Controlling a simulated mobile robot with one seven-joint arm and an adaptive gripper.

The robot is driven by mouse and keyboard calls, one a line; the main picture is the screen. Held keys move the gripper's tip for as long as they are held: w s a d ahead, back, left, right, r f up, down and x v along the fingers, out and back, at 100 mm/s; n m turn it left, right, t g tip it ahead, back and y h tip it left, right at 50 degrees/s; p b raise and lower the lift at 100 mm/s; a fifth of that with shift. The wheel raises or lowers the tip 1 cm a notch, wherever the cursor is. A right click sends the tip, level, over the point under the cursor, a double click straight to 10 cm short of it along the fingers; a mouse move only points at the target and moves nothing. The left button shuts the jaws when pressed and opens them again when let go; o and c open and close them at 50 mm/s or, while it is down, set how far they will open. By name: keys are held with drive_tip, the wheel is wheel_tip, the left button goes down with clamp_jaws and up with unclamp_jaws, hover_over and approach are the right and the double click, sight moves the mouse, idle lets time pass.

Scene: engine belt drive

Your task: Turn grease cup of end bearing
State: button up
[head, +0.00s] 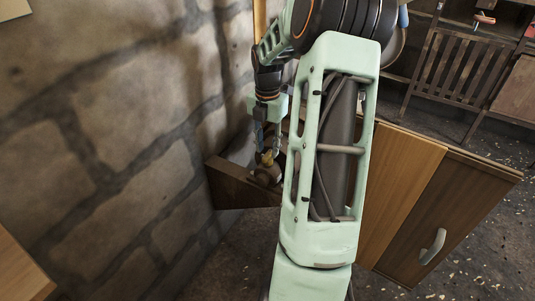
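My gripper (267,150) points down at the left of the wooden unit, close to the stone wall. A small brass-coloured piece, which looks like the grease cup (267,159), is at its fingertips. Below it is a rounded brownish housing, apparently the end bearing (265,176), on a dark wooden beam. The fingers appear on either side of the cup's top, but I cannot tell whether they touch or grip it. My own arm hides what lies to the right of the bearing.
The rough stone wall (110,150) is close on the left. A wooden cabinet (440,215) with a pale handle (432,246) stands at the right. A dark slatted wooden frame (460,68) is behind. A wooden surface (18,270) shows at bottom left.

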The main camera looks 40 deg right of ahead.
drive_tip(key=shift+f, duration=1)
clamp_jaws()
